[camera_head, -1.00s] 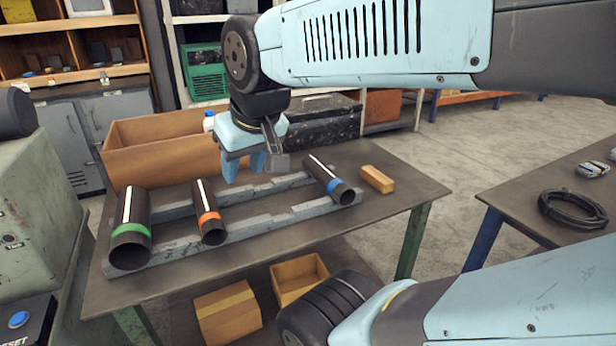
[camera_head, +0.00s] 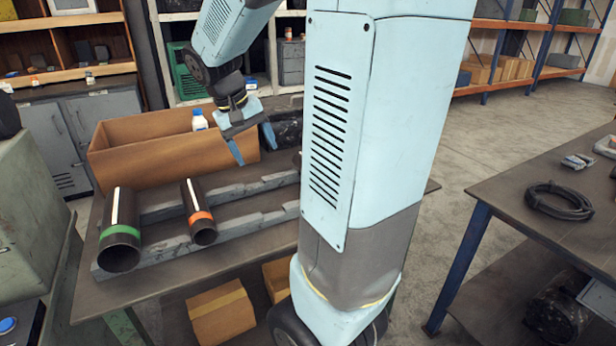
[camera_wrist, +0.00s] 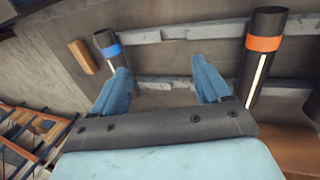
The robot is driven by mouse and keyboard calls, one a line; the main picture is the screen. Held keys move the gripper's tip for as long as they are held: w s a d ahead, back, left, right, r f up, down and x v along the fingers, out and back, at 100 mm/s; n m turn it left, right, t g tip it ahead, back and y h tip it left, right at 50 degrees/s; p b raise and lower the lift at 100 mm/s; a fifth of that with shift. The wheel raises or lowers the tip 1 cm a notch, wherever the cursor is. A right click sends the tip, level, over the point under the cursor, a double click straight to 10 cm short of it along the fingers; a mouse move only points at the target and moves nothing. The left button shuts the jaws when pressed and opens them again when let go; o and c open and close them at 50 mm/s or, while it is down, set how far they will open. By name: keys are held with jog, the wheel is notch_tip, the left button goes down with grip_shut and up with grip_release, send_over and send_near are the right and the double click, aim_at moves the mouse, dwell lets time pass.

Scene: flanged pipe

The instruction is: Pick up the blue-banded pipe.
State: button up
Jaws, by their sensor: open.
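The blue-banded pipe (camera_wrist: 112,52) shows in the wrist view at upper left, its dark open end and blue band in sight. Its lower part is hidden behind my left finger. In the head view my arm covers it. My gripper (camera_head: 254,155) is open and empty above the rack, and its two blue fingers (camera_wrist: 160,68) also show in the wrist view. The space between the fingers lies to the right of the blue-banded pipe, over the bare rails. The orange-banded pipe (camera_head: 199,212) and the green-banded pipe (camera_head: 120,232) lie across the rack at left.
The pipes rest on grey notched rails (camera_head: 160,250) on a table. A wooden block (camera_wrist: 82,56) lies beside the blue-banded pipe. Another table (camera_head: 540,240) with a coiled cable is at right.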

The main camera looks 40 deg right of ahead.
jog(key=w+d+f+m+g+h, duration=0.3)
jog(key=w+d+f+g+h, duration=0.45)
jog(key=w+d+f, duration=0.65)
jog(key=shift+y, duration=0.35)
jog(key=x, duration=1.5)
jog(key=shift+s+d+f, duration=0.1)
jog(key=shift+d+f, duration=0.1)
jog(key=shift+f, duration=0.1)
jog(key=shift+c, duration=0.2)
jog(key=c, duration=1.3)
